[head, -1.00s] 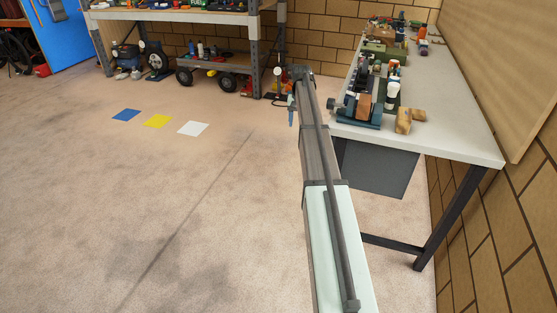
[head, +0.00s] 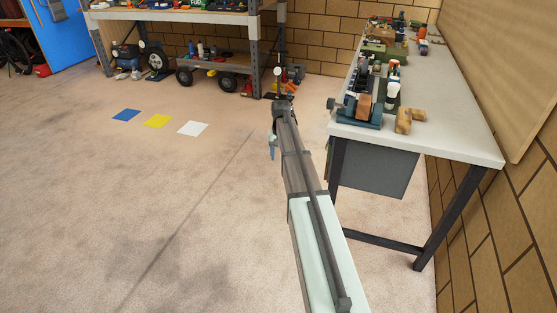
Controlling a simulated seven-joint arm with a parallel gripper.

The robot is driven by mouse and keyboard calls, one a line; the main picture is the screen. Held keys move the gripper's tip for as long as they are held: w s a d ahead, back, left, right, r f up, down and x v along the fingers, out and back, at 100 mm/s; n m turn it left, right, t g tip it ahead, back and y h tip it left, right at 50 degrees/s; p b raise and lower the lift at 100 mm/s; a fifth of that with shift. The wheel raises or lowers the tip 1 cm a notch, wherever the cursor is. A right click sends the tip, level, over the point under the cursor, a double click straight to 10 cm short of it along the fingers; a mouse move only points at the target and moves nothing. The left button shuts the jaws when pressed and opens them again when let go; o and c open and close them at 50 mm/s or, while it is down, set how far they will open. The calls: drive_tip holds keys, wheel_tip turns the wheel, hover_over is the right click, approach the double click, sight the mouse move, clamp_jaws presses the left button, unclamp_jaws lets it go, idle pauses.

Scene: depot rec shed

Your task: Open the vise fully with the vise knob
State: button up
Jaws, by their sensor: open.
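The dark blue-green vise (head: 359,121) sits on the near left corner of the workbench. Its dark round vise knob (head: 331,104) sticks out on the left, past the bench edge. A brown block (head: 364,105) shows at the vise, but I cannot tell whether the jaws grip it. My gripper (head: 272,154) is open and points down, small at the end of my extended arm. It is in front of the bench, left of the knob and lower in the picture, clearly apart from it. I see nothing held in it.
The grey-topped workbench (head: 455,145) runs along the right wall. Wooden pieces (head: 407,119) lie right of the vise, with bottles and tools behind. A metal shelf (head: 170,14) and a wheeled cart (head: 222,66) stand at the back.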

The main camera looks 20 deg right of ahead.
drive_tip(key=shift+s+a+f, duration=0.5)
drive_tip(key=shift+a+f, duration=0.2)
drive_tip(key=shift+a, duration=0.1)
wheel_tip(320, 180, up, 29)
drive_tip(key=m, duration=0.4)
hover_over(331, 99)
wheel_tip(331, 99, down, 13)
drive_tip(key=shift+w+d+f, duration=0.1)
drive_tip(key=shift+d+f, duration=0.05)
drive_tip(key=shift+f, duration=0.05)
